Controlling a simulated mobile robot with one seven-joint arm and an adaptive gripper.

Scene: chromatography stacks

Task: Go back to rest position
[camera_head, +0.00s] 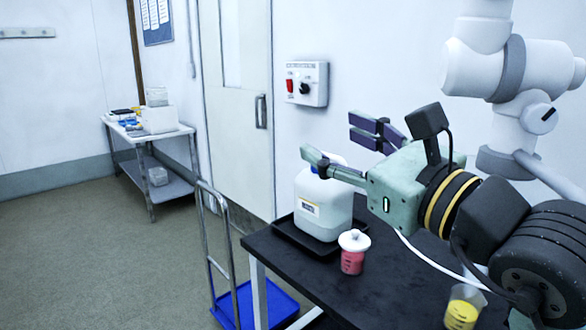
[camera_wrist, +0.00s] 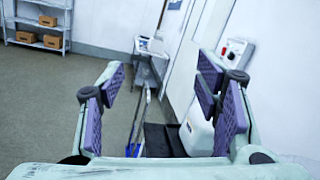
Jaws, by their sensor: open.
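My gripper (camera_head: 342,150) is raised above the dark table at the right of the head view, its fingers pointing left. Its purple-padded fingers are wide apart with nothing between them, and both fingers also show in the wrist view (camera_wrist: 164,105). The lower finger passes in front of the upper part of a white jug (camera_head: 322,207) in the head view. The jug also shows in the wrist view (camera_wrist: 196,130), partly hidden behind the right finger.
The jug stands in a black tray (camera_head: 296,240) on the dark table (camera_head: 330,275). A lidded beaker of red liquid (camera_head: 352,258) and a beaker of yellow liquid (camera_head: 462,312) stand on it. A blue trolley (camera_head: 262,306) is left of the table. A wall control box (camera_head: 306,84) hangs behind.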

